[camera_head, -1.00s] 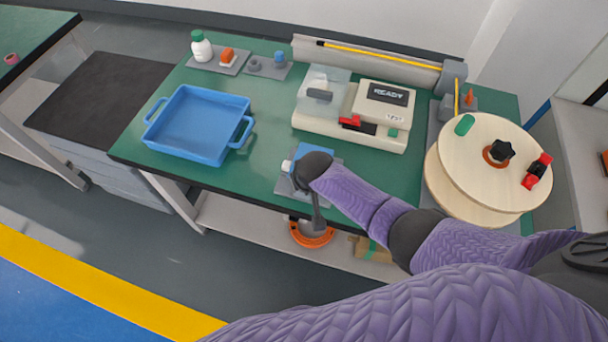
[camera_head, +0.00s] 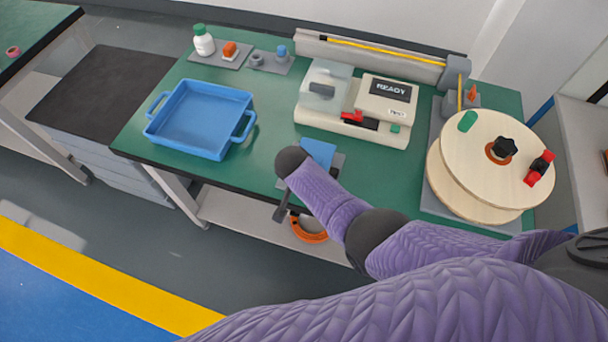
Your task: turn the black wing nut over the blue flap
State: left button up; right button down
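A blue flap (camera_head: 319,151) stands out behind my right wrist, on a grey plate (camera_head: 337,164) near the front edge of the green table. My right forearm and wrist hide part of both. I see no black wing nut at the flap; that spot is partly covered by my arm. My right gripper (camera_head: 281,208) shows only as a dark grey piece below the wrist, in front of the table edge. Its fingertips are not clear. My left gripper is out of view.
A blue tray (camera_head: 243,137) stands at left. A press with a READY screen (camera_head: 390,90) is behind the flap. A wooden spool (camera_head: 468,150) with a black star knob (camera_head: 503,148) is at right. An orange ring (camera_head: 310,236) lies below the table edge.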

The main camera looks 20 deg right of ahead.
dwell(0.3)
jog(key=c, duration=0.8)
grip_release()
jog(key=shift+o, duration=1.6)
jog(key=p+v, duration=0.6)
jog(key=v, duration=0.4)
jog(key=shift+p, duration=0.35)
jog(key=shift+f, duration=0.1)
